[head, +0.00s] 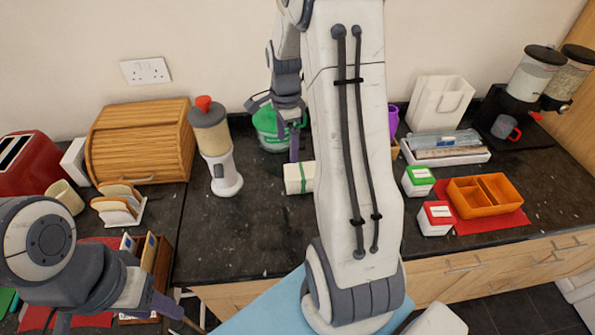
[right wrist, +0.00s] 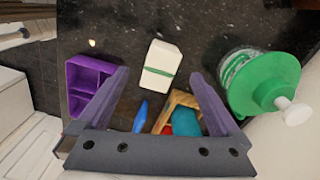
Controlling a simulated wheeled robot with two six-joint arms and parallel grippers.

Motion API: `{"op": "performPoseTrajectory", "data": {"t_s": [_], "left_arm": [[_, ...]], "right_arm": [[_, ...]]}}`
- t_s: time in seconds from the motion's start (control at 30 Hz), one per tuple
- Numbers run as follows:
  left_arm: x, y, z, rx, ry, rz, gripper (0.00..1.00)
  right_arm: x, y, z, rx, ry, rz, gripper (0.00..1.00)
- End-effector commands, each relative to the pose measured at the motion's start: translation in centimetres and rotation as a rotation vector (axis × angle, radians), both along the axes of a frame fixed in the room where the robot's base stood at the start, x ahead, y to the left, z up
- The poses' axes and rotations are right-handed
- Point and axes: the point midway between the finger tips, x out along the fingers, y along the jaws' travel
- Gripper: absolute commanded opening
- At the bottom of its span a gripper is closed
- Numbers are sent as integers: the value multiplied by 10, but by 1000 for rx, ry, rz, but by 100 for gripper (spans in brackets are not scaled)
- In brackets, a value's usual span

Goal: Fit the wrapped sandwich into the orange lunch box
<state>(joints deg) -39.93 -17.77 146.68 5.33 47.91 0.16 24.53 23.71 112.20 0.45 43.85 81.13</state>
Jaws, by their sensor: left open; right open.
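The wrapped sandwich (head: 299,178), a white block with a green band, lies on the dark counter, partly hidden by my right arm in the head view. It shows whole in the right wrist view (right wrist: 157,70), beyond the fingertips. My right gripper (head: 279,126) is open and empty above and behind the sandwich, with purple fingers spread in the right wrist view (right wrist: 158,75). The orange lunch box (head: 485,208) sits on a red mat at the right, with divided, empty-looking compartments. My left gripper (head: 118,316) is open at the lower left, far from both.
A green-lidded jar (right wrist: 262,82) stands beside the sandwich. A purple divided box (right wrist: 90,88) and a wooden container (right wrist: 183,105) are also near it. White boxes with green (head: 418,181) and red (head: 436,218) tops stand left of the lunch box. A blender-like dispenser (head: 217,150) stands left.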

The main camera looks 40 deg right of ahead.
Motion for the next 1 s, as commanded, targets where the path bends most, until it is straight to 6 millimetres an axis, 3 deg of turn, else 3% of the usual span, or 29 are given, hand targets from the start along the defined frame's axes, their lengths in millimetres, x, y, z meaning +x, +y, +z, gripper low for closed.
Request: {"op": "performPoseTrajectory", "data": {"t_s": [0.03,0.1,0.2,0.4,0.67,1.0], "left_arm": [[0,0,2,0,0,0,50],[0,0,3,0,0,0,50],[0,0,6,0,0,0,50],[0,0,14,0,0,-1,50],[0,0,22,0,0,-2,50],[0,0,42,0,-1,-6,50]], "right_arm": [[-2,-19,-4,0,5,-89,100],[-4,-35,-8,-2,6,-174,100],[-6,-44,-18,-1,10,-232,100],[-6,-44,-49,-1,12,-237,100],[-6,-43,-69,-2,9,-234,100],[-7,-41,-111,-2,9,-234,100]]}}
